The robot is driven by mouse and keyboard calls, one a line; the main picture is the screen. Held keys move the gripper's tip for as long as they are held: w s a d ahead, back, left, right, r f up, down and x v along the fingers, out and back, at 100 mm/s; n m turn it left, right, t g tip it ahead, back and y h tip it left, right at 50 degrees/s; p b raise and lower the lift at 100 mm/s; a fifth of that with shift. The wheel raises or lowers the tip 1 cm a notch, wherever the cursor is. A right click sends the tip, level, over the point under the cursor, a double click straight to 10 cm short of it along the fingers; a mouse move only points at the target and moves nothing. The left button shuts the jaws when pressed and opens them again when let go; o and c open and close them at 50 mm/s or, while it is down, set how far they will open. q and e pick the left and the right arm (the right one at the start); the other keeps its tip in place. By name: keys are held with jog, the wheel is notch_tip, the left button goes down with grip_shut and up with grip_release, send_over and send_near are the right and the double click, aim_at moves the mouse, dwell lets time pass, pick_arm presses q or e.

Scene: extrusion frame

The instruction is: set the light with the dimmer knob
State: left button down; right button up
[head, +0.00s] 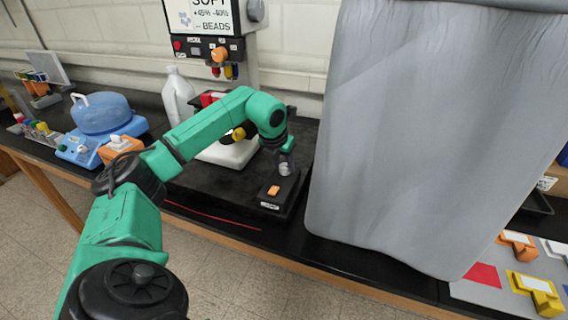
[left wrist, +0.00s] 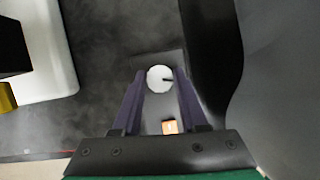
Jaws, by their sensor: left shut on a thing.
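The dimmer knob (head: 285,169) is a small pale grey round knob on a dark box (head: 285,204) at the front of the black bench. In the left wrist view the knob (left wrist: 157,76) is a light disc with a dark pointer line toward its right side. My left gripper (head: 286,160) reaches down over it from above. Its two purple fingers (left wrist: 160,84) are shut on the knob from both sides. An orange switch (head: 273,190) sits on the same box in front of the knob; it also shows in the left wrist view (left wrist: 170,127). My right gripper is out of view.
A large grey sheet-like panel (head: 425,140) stands close to the right of the box. A white device (head: 229,153) is to the left, with a white jug (head: 178,98) behind. A sign (head: 205,17) hangs above several coloured controls.

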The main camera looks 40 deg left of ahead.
pick_arm(q)
jog(key=shift+r, duration=0.1)
jog(key=shift+c, duration=2.2)
grip_release()
jog(key=b+v, duration=0.1)
jog(key=v, duration=1.3)
jog(key=shift+s+r+b, duration=0.2)
jog(key=shift+s+b, duration=0.05)
jog(key=shift+b, duration=0.05)
